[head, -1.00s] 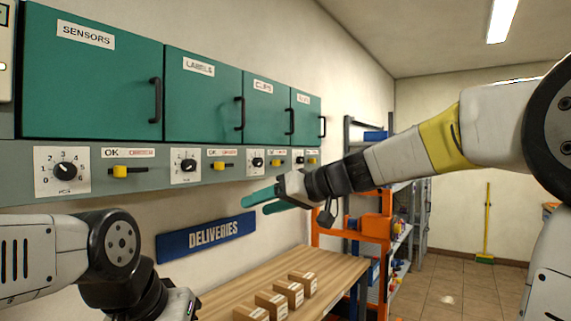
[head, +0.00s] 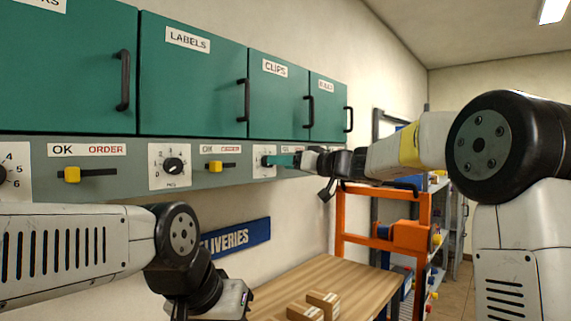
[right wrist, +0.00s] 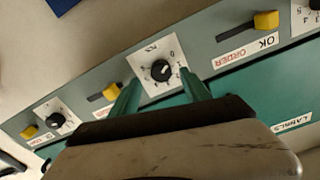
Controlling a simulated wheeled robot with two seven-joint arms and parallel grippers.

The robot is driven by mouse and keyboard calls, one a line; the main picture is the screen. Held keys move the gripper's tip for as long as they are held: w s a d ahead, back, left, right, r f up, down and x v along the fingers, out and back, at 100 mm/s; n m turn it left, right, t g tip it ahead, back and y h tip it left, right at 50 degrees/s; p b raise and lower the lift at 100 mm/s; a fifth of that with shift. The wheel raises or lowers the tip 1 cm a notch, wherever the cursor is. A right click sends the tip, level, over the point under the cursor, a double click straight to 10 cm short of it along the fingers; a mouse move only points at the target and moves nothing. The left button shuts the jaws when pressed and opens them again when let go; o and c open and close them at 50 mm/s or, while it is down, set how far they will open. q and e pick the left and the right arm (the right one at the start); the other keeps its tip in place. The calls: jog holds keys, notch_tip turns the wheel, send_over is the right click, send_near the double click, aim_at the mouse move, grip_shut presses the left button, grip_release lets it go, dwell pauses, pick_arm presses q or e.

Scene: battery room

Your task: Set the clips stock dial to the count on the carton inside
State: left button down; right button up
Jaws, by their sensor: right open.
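The clips cabinet door (head: 272,100) is teal, labelled CLIPS and shut, so any carton inside is hidden. The clips stock dial (head: 265,161) is a black knob on a white plate on the grey rail below. The dial also shows in the right wrist view (right wrist: 160,70), but I cannot read its setting surely. My right gripper (head: 277,160) is at this dial. In the right wrist view its teal fingers (right wrist: 158,82) are open, one on each side of the knob, with no clear contact. My left gripper (head: 240,298) is low in the head view, its fingers not clearly shown.
The labels dial (head: 172,166) and a yellow OK/ORDER slider (head: 215,166) sit to the left on the rail. Below are a blue DELIVERIES sign (head: 240,238) and a wooden table (head: 300,278) with small cartons (head: 322,301). An orange frame (head: 345,225) stands behind.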

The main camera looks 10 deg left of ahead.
jog(key=shift+x, duration=1.6)
jog(key=shift+s, duration=0.1)
grip_shut()
